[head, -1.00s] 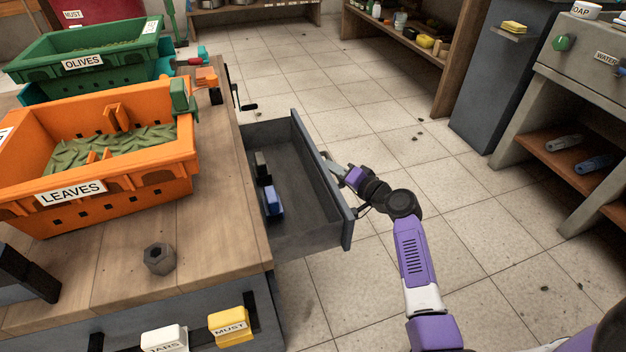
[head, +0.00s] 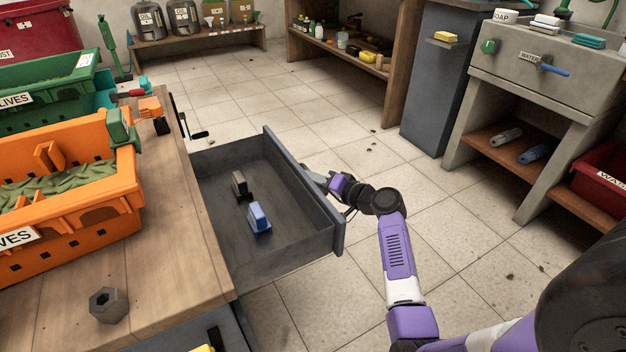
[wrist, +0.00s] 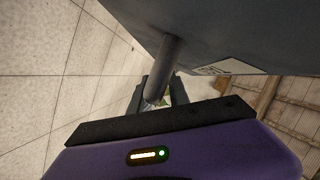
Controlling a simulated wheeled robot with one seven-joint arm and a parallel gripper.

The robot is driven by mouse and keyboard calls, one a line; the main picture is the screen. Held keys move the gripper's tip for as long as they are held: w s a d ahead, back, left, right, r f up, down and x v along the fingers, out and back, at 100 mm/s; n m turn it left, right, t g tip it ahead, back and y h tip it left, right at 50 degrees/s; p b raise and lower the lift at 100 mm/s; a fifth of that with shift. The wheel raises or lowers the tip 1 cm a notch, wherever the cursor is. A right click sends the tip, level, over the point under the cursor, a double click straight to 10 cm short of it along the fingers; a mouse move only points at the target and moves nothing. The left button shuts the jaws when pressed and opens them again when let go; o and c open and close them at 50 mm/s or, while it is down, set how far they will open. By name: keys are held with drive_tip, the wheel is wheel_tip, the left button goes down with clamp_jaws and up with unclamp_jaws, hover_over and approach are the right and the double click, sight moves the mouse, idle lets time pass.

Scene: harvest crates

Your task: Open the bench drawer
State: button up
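The bench drawer (head: 308,192) is a grey box standing well out from the side of the wooden-topped bench, and its inside shows. My gripper (head: 320,184) is outside the drawer's front panel, partly hidden by it in the head view. In the wrist view my gripper's dark fingers (wrist: 158,92) sit on both sides of the drawer's grey round handle (wrist: 168,62) and appear shut on it. The exact finger contact is dark and hard to see.
An orange crate of leaves (head: 100,220) and a hex nut (head: 109,305) are on the bench top (head: 180,250). The tiled floor beyond the drawer is clear up to the sink unit (head: 545,90).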

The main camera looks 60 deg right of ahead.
drive_tip(key=shift+o, duration=0.9)
drive_tip(key=p+v, duration=0.2)
drive_tip(key=v, duration=0.5)
drive_tip(key=shift+s+a+p, duration=0.15)
drive_tip(key=shift+s+p, duration=0.15)
drive_tip(key=shift+s, duration=0.05)
